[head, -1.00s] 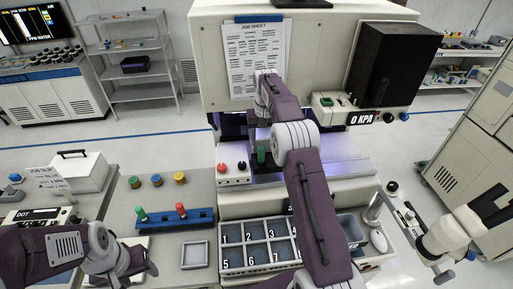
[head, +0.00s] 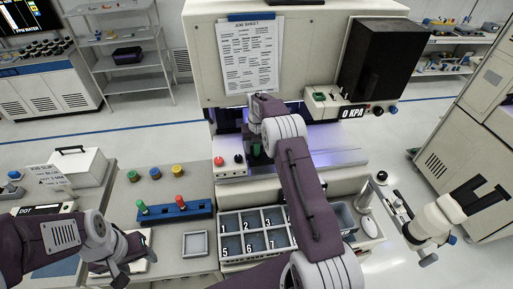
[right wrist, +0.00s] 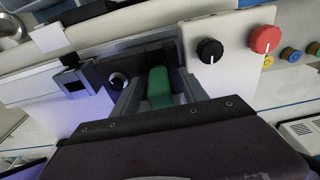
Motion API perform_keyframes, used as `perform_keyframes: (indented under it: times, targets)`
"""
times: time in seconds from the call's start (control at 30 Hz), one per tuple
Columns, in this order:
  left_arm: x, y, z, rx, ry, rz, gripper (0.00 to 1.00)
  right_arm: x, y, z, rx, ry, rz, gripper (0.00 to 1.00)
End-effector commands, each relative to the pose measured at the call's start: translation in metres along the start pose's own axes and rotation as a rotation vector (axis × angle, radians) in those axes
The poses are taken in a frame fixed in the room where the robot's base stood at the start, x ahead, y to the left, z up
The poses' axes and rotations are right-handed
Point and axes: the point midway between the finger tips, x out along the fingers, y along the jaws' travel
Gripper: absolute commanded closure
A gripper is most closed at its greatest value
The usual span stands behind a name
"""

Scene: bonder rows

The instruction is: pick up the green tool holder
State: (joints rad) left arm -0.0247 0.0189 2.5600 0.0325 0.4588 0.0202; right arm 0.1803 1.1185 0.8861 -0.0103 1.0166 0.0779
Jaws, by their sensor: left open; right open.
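The green tool holder (right wrist: 160,88) stands in a dark fixture on the machine in the right wrist view. It shows as a small green piece (head: 256,150) below my right wrist in the head view. My right gripper (right wrist: 160,100) is open, with one finger on each side of the green holder. I cannot tell whether the fingers touch it. Its lower end is hidden by my gripper body. My left gripper (head: 128,258) is open and empty over the left bench, away from the holder.
A red knob and a black knob (right wrist: 209,50) sit on the panel close beside the right gripper. A numbered compartment tray (head: 229,268) lies in front of the machine. A small square tray (head: 196,244) is beside it. A microscope-like part (head: 435,225) stands at right.

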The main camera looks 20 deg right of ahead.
Motion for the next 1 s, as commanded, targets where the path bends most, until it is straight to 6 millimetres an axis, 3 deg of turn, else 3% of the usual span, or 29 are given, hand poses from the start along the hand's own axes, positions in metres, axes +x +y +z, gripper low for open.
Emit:
perform_keyframes:
  times: [0.07,0.1,0.27,0.63,0.8,1.0]
  targets:
    - [0.001,0.000,0.000,0.000,0.000,0.000,0.45,0.000,0.000,0.000,0.000,0.000,0.000,0.49]
    - [0.001,0.000,0.000,0.000,0.000,0.000,0.45,0.000,0.000,0.000,0.000,0.000,0.000,0.55]
    - [0.001,0.000,0.000,0.000,0.000,0.000,0.45,0.000,0.000,0.000,0.000,0.000,0.000,0.99]
    - [0.009,0.000,0.001,0.000,0.000,0.000,0.45,-0.009,0.000,-0.002,0.000,0.004,0.000,1.00]
    - [0.026,-0.001,0.003,0.000,0.000,0.000,0.45,-0.049,0.000,-0.008,0.000,0.008,-0.001,1.00]
    - [0.022,0.000,0.002,0.000,0.000,0.000,0.45,-0.091,0.000,-0.012,0.000,0.003,0.000,1.00]
